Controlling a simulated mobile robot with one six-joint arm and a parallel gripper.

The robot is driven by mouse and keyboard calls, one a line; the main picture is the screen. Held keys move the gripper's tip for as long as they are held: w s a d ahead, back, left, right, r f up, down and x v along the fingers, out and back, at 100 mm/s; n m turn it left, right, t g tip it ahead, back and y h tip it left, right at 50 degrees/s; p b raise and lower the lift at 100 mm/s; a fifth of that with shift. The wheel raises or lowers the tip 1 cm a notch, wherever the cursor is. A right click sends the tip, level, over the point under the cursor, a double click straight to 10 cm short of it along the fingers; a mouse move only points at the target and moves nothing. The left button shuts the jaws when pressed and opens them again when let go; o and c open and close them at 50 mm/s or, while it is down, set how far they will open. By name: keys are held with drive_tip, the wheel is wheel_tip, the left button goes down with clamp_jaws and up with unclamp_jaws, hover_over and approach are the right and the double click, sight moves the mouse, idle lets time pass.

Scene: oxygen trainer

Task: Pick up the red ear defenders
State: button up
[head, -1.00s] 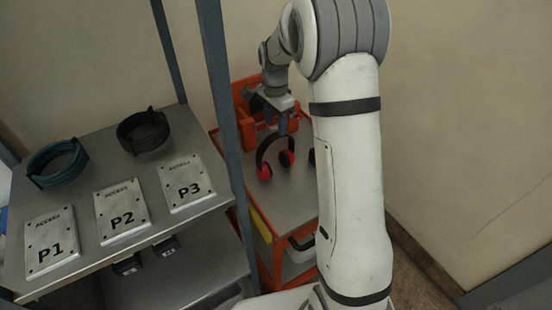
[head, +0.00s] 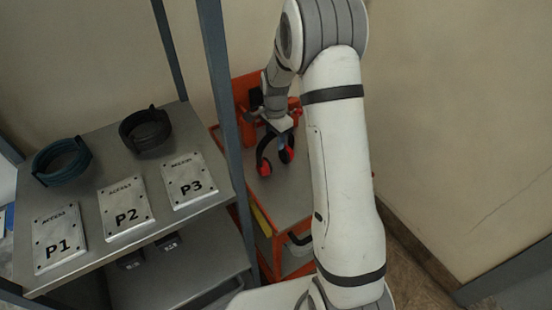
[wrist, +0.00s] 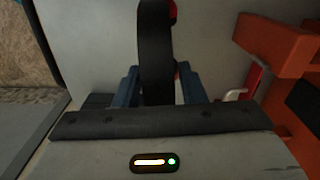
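The red ear defenders (head: 264,168), with red cups and a black headband, are at the top of the orange cart, under my gripper (head: 280,140). In the wrist view the black headband (wrist: 155,50) runs up between the two blue-grey fingers of my gripper (wrist: 158,85), close to both. I cannot tell whether the fingers press on it. A bit of a red cup shows behind the band. The top of the headband is hidden by my gripper in the head view, and whether the cups rest on the cart is unclear.
The orange cart (head: 291,208) has a grey top and an orange back part (head: 243,90). A blue-grey post (head: 224,110) stands left of it. The metal shelf (head: 85,205) carries plates P1, P2 and P3 and two cable coils. A wall is close on the right.

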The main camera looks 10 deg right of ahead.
clamp_jaws()
idle(0.5)
